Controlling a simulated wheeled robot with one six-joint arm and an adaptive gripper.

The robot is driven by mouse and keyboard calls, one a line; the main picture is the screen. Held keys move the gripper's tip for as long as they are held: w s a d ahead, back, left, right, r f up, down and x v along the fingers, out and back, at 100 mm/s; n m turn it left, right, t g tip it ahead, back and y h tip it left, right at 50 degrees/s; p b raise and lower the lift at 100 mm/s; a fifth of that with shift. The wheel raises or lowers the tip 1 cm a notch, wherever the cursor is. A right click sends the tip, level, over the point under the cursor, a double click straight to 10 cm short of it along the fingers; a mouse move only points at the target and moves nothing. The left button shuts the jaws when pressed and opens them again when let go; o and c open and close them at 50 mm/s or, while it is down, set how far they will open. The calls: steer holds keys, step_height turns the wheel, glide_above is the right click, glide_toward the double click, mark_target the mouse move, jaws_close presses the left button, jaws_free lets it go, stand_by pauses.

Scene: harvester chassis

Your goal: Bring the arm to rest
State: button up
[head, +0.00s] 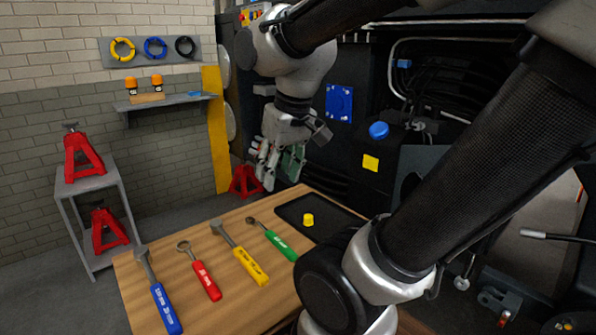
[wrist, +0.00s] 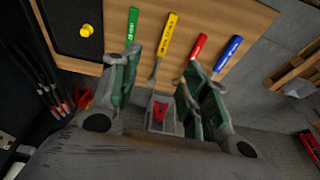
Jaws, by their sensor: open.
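My gripper (head: 276,165) hangs from my raised arm above the far edge of the wooden table, pointing down. In the wrist view my gripper (wrist: 162,85) has its two green-and-grey fingers spread wide, with nothing between them. It is apart from the table and the tools. My dark arm links cross the right half of the head view and hide part of the table's right side.
The wooden table (head: 215,255) holds blue, red, yellow and green-handled tools and a black mat (head: 340,222) with a yellow cap (head: 308,220). The dark chassis (head: 365,110) stands behind my arm. A grey stand (head: 100,185) with red jacks is at left.

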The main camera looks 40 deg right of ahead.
steer(key=shift+t, duration=0.4)
steer(key=s, duration=0.1)
steer(key=s+d, duration=0.1)
steer(key=s, duration=0.2)
steer(key=shift+s+d+r, duration=0.1)
steer(key=shift+d+r, duration=0.25)
steer(key=shift+d, duration=0.05)
steer(key=shift+o, duration=0.5)
stand_by(0.6)
steer(key=g, duration=0.4)
glide_above(202, 271)
steer(key=f, duration=2.3)
steer(key=shift+a, duration=0.2)
step_height(202, 271, down, 8)
steer(key=shift+d+r, duration=0.15)
steer(key=shift+r, duration=0.05)
jaws_close()
